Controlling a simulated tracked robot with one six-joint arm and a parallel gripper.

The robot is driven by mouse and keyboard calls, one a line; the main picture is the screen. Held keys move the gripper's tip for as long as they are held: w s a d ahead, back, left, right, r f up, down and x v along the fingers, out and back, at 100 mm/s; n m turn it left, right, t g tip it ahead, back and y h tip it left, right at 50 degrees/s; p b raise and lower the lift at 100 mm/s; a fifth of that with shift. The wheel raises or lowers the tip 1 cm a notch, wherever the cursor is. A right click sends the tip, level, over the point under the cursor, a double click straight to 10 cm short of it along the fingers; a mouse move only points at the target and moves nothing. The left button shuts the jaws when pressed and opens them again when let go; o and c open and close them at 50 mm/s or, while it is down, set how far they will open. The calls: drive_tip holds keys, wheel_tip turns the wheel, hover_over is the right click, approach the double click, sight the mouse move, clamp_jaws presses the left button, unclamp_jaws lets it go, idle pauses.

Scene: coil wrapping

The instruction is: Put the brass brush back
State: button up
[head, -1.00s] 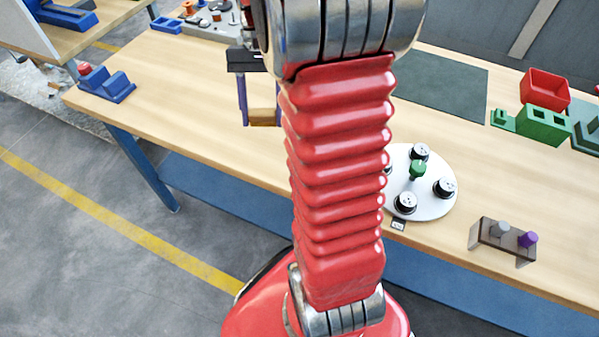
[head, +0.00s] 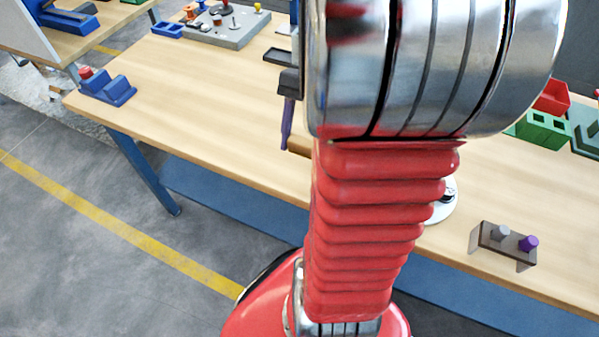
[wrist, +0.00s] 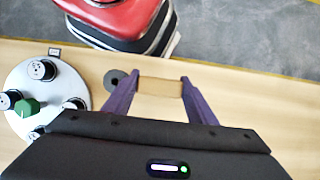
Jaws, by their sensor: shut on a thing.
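My gripper (wrist: 160,86) has dark purple fingers that are shut on a tan block-like thing, which I take to be the brass brush (wrist: 161,88). Only its tan body shows between the fingertips, and no bristles can be made out. In the head view, one purple finger of my gripper (head: 287,124) shows left of my arm, above the wooden table. A small tan end of the brush (head: 299,147) shows there too; the rest is hidden behind my arm.
The wooden table (head: 215,95) is clear at left centre. A white turntable (wrist: 70,82) with black spools and a green knob lies beside a dark ring (wrist: 114,79). A brown stand (head: 489,237) holds grey and purple knobs. A grey tool tray (head: 232,38) is at the back.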

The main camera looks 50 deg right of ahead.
hover_over(299, 180)
drive_tip(key=d, duration=0.1)
drive_tip(key=shift+w+d+f, duration=0.1)
drive_tip(key=shift+f, duration=1.25)
drive_tip(key=shift+w+d+f, duration=0.1)
drive_tip(key=shift+f, duration=1.2)
drive_tip(key=shift+f, duration=1.9)
drive_tip(key=o, duration=1)
drive_tip(key=shift+f, duration=0.1)
drive_tip(key=shift+o, duration=0.2)
drive_tip(key=v, duration=1.2)
